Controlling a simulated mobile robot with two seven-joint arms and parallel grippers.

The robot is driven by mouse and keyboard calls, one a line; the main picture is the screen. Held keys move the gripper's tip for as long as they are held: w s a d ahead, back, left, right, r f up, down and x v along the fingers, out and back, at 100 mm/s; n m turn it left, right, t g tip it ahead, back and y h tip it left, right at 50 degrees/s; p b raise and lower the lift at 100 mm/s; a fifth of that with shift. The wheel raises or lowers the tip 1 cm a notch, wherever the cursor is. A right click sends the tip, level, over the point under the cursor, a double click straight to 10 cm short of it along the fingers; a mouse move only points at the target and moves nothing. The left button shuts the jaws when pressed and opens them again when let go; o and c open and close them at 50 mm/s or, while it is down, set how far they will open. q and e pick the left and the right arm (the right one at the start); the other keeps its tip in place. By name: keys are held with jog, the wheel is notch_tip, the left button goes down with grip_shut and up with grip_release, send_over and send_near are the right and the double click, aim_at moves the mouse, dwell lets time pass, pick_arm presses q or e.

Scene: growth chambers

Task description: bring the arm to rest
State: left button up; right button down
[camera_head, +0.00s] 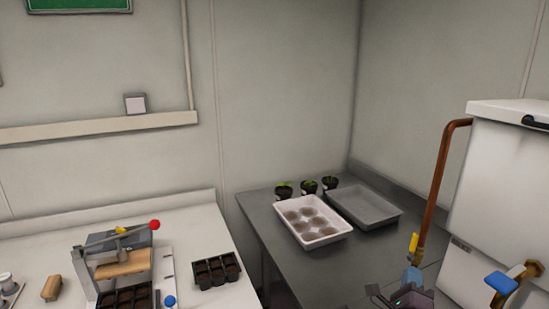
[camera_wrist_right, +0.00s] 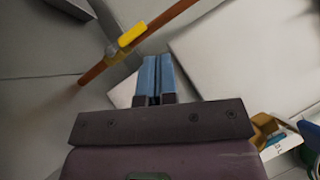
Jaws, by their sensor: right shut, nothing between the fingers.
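My right gripper (camera_head: 412,276) shows at the bottom right of the head view, with blue fingers above a dark purple body. It is in front of the dark grey bench, just below the yellow valve handle in the picture. In the right wrist view, the two blue fingers (camera_wrist_right: 156,76) lie side by side, shut with nothing held. Whether the fingers touch the pipe or handle I cannot tell; they look apart from them. My left gripper is not in view.
A copper pipe (camera_head: 440,180) with a yellow handle (camera_head: 414,243) rises close to the gripper. The grey bench (camera_head: 285,245) holds a white tray (camera_head: 322,237), an empty grey tray (camera_head: 364,208) and potted seedlings (camera_head: 308,187).

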jog(key=s+a+f+n+g+y+b, duration=0.1)
jog(key=s+f+n+g+y, duration=0.3)
jog(key=s+f+n, duration=0.7)
jog(key=s+a+f+n+g+y+b, duration=0.1)
jog(key=s+a+f+n+g+y, duration=0.3)
jog(key=s+f+n, duration=0.7)
jog(key=s+n+y, duration=0.1)
jog(key=s+n, duration=0.4)
jog(key=shift+f+n, duration=0.2)
jog(key=shift+n, duration=0.2)
